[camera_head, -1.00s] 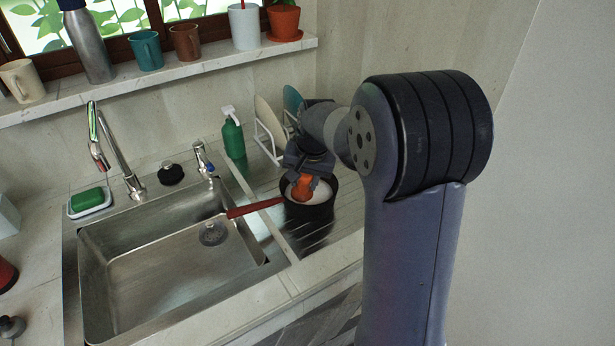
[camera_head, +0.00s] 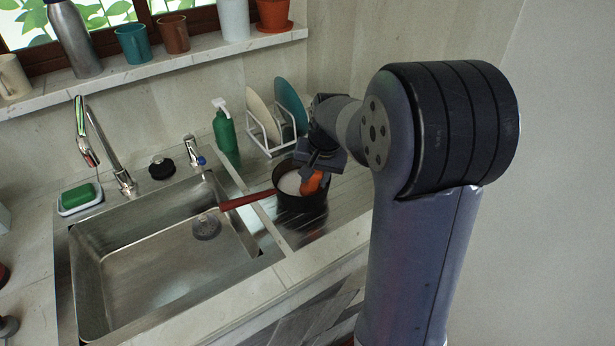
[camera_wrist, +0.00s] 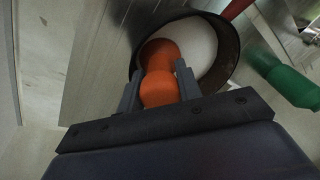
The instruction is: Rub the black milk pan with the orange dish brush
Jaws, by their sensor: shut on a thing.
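The black milk pan (camera_head: 303,202) stands on the ridged drainboard right of the sink, its red handle (camera_head: 248,199) pointing left over the sink's edge. Its inside looks white, in the wrist view (camera_wrist: 205,45) too. My gripper (camera_head: 318,172) is above the pan's right side, shut on the orange dish brush (camera_head: 312,183). In the wrist view the brush (camera_wrist: 160,88) sits between both fingers, and its far end reaches over the pan's rim into the pan. The brush's lower end is hidden, so contact with the pan's inside cannot be told.
The steel sink (camera_head: 150,300) lies left. A green soap bottle (camera_head: 225,132) and a white dish rack (camera_head: 262,136) with plates stand behind the pan. The tap (camera_head: 105,150) and a green sponge (camera_head: 78,195) are at the sink's back left. Mugs line the sill (camera_head: 200,58).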

